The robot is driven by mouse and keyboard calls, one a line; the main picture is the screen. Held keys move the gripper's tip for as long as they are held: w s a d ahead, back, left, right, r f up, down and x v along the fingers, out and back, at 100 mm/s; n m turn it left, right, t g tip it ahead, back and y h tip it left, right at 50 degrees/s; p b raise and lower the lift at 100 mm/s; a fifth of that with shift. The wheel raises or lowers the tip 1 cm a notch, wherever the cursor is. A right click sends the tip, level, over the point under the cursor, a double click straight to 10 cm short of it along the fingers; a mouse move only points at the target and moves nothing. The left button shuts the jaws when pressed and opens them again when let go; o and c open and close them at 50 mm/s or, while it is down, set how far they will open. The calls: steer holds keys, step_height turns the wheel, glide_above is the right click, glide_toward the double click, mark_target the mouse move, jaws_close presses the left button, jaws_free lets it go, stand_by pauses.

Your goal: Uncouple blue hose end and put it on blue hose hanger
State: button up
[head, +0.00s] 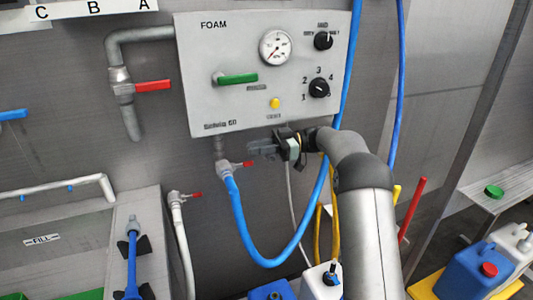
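The blue hose (270,262) hangs in a loop under the grey FOAM panel. Its left end (228,182) is at a metal fitting (222,168) with a small red lever (248,164), below the panel's lower left corner. The other side of the loop rises past the panel's right edge. My gripper (250,149) points left, just under the panel, up and right of that fitting and apart from the hose end. No object shows in it; its finger gap is too small to judge. I cannot identify the blue hose hanger for sure.
The FOAM panel (215,75) carries a gauge, knobs and a green lever. A pipe with a red valve handle (153,86) is to its left. A white hose (182,245) and a blue lance (131,262) are lower left. Jugs (470,272) stand lower right.

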steer(key=s+d+r+b, duration=0.1)
steer(key=s+d+r, duration=0.1)
steer(key=s+r, duration=0.3)
steer(key=s, duration=0.4)
steer(key=shift+s, duration=0.3)
